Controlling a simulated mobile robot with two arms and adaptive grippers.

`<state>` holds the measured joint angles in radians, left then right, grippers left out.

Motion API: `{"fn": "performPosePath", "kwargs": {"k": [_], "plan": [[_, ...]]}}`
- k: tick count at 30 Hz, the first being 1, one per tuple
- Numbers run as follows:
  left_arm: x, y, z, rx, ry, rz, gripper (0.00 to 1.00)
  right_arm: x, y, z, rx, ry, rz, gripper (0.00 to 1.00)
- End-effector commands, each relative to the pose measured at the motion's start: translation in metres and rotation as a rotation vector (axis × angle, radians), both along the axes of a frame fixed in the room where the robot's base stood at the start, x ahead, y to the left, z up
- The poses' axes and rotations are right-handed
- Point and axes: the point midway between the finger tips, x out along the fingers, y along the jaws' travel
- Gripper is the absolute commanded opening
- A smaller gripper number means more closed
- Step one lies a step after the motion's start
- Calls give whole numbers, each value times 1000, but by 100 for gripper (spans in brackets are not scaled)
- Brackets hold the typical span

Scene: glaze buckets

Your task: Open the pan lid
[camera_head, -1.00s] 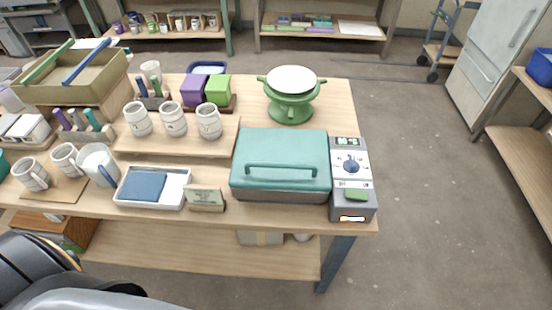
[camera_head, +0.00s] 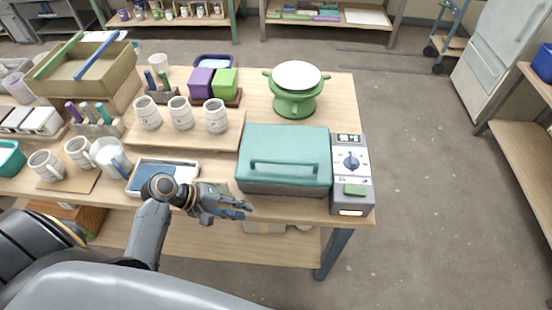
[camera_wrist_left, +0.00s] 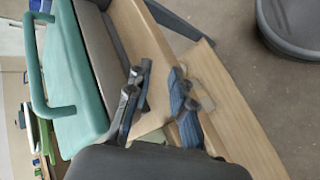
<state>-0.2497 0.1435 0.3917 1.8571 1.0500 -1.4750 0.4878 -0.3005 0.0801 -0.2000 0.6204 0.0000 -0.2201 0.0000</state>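The pan lid (camera_head: 288,146) is teal and box-shaped. It sits shut on a grey pan base (camera_head: 285,189) at the front right of the table, with a teal bar handle (camera_head: 284,163) along its front. In the left wrist view, the lid (camera_wrist_left: 72,75) and its handle (camera_wrist_left: 35,80) are at the left. My left gripper (camera_head: 246,210) is at the table's front edge, just left of and in front of the pan. Its fingers (camera_wrist_left: 160,85) are apart with nothing between them, and it is clear of the handle. My right gripper is in neither view.
A grey control box (camera_head: 351,175) with a dial adjoins the pan's right side. A green pot (camera_head: 295,91) stands behind. Mugs (camera_head: 181,113) on a wooden board and a white tray (camera_head: 188,165), partly hidden by my arm, are to the left.

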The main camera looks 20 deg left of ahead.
Motion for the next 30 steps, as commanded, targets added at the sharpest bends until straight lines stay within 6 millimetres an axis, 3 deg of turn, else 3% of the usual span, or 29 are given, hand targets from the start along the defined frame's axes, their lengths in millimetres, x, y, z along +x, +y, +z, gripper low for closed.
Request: {"fn": "performPosePath", "kwargs": {"k": [3, 9, 12, 19, 30], "plan": [[20, 15, 34, -177, -15, 97, 22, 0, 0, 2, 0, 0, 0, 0], [41, 43, 93, -464, -54, 209, 22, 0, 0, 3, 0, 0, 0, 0], [45, 51, 110, -542, -68, 231, 22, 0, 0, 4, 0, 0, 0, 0], [57, 38, 114, -574, -73, 236, 22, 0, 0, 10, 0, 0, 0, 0], [103, -22, 98, -572, -72, 236, 22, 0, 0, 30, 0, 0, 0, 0]]}}
